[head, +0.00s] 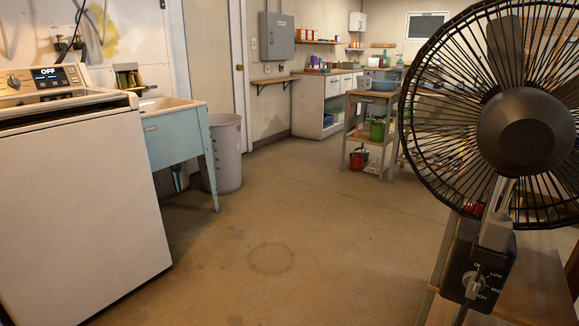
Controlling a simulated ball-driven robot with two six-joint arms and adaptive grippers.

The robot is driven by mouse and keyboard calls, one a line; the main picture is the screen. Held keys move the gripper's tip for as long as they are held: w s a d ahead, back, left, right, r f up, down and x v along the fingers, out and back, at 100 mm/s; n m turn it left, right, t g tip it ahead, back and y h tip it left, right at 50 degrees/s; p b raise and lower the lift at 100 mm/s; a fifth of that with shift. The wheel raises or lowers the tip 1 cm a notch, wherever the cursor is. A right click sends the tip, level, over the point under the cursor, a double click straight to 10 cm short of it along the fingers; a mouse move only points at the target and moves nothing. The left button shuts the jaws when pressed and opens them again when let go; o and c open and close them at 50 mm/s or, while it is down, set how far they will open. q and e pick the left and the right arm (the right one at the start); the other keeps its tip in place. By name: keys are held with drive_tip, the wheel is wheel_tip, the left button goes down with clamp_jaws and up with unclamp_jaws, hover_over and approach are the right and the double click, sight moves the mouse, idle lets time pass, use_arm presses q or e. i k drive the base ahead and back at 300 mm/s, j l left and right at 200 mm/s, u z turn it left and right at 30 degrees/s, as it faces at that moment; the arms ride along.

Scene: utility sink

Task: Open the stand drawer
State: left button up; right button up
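A grey and wooden stand (351,112) with open lower shelves stands in the middle distance, right of centre. Its front below the top is small in view, and I cannot make out a drawer there clearly. A second wooden stand or table (535,285) is close at the lower right, partly hidden by the black fan (525,130) and cut off by the frame. No drawer front shows on it. Neither of my grippers is in view.
A white washing machine (75,200) and a blue utility sink (175,140) line the left side, with a grey bin (223,160) beside the sink. A white counter (318,100) stands at the back. The middle floor is clear.

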sight(382, 101)
drive_tip(key=i+j, duration=0.5)
drive_tip(key=j, duration=0.15)
drive_tip(key=i+j+u, duration=0.15)
drive_tip(key=i+j, duration=0.3)
drive_tip(key=j, duration=0.2)
drive_tip(key=i+z, duration=0.5)
drive_tip(key=i+j+z, duration=0.2)
drive_tip(key=i+z, duration=0.25)
drive_tip(key=i, duration=0.15)
drive_tip(key=i+z, duration=0.4)
drive_tip(key=i, duration=1.6)
drive_tip(key=i+u, duration=0.2)
drive_tip(key=i, duration=0.4)
drive_tip(key=i+l+u, duration=0.2)
drive_tip(key=i, duration=0.4)
drive_tip(key=j, duration=0.1)
